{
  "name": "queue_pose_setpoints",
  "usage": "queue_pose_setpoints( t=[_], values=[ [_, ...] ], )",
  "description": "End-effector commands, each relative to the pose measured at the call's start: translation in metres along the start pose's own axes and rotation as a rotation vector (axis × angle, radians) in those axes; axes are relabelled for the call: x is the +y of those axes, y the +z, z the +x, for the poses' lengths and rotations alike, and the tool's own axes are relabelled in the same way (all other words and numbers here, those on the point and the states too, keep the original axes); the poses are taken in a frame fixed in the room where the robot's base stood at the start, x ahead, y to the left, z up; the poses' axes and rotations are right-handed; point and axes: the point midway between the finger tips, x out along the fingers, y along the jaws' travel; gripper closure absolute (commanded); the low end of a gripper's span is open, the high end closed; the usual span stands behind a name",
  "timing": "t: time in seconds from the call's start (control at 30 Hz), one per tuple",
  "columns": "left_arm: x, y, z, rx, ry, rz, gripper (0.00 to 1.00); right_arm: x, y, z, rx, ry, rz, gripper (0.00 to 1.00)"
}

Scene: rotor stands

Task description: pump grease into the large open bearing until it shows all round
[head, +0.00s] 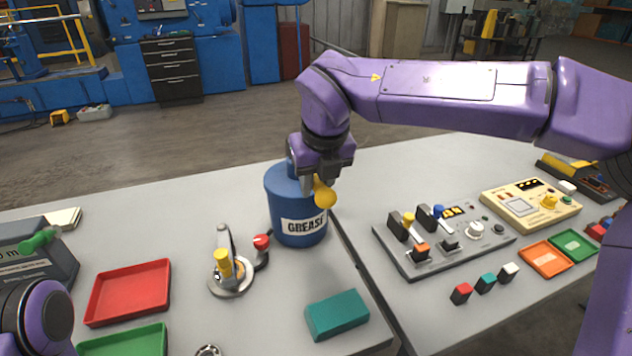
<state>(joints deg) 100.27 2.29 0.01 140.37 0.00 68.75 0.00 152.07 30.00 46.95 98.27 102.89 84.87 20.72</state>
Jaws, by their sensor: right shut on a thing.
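The blue drum marked GREASE (284,204) stands upright near the middle of the table. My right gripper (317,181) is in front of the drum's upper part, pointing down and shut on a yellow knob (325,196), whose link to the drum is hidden. A black hose piece with a red end (262,242) is beside the drum, left of it. A round grey metal piece (231,287) with a yellow cylinder and curved arm stands further left. A small metal ring (208,351) is cut off at the bottom edge; I cannot tell which is the large bearing. My left gripper is out of view.
A red tray (128,291) and a green tray (124,342) lie at left. A teal block (337,315) lies in front of the drum. A control panel (446,243), coloured blocks and small trays fill the right table. A gap separates the tables.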

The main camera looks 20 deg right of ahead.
Motion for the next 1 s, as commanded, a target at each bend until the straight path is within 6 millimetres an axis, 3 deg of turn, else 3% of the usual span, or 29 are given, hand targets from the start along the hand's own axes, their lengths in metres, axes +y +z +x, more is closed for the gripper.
queue_pose_setpoints(
  t=[0.47, 0.73, 0.77, 0.8, 1.0],
  values=[
    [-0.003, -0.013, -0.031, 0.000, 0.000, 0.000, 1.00, 0.000, 0.012, -0.037, -0.003, 0.001, 0.001, 0.87],
    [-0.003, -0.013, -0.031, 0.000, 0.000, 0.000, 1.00, 0.000, 0.012, -0.038, -0.003, 0.001, 0.001, 0.87],
    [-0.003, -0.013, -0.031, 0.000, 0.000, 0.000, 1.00, 0.000, 0.012, -0.038, -0.003, 0.001, 0.001, 0.60],
    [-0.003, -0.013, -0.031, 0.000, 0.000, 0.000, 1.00, 0.000, 0.012, -0.038, -0.003, 0.001, 0.001, 0.47],
    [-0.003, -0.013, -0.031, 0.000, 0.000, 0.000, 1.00, 0.000, 0.012, -0.037, -0.002, 0.001, 0.000, 0.45]
  ],
)
